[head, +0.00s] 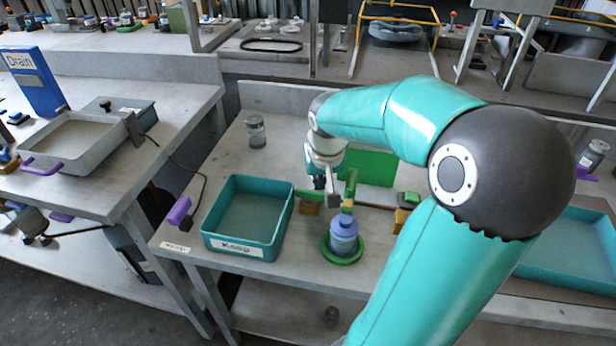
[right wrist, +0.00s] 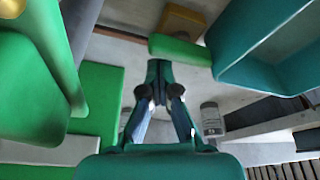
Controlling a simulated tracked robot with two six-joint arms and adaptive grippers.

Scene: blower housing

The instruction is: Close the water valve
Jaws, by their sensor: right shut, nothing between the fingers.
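A green bar-shaped handle (head: 350,188), which looks like the water valve's lever, stands above a thin pipe behind the blue-capped jar. My left gripper is not in view.
A teal "Keep" tray (head: 213,243) stands left of the handle. A blue-capped jar (head: 344,232) sits in a green ring (head: 343,258) in front. A green panel (head: 372,168) stands behind. A grey-lidded jar (head: 256,132) is farther back, with bare bench around it.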

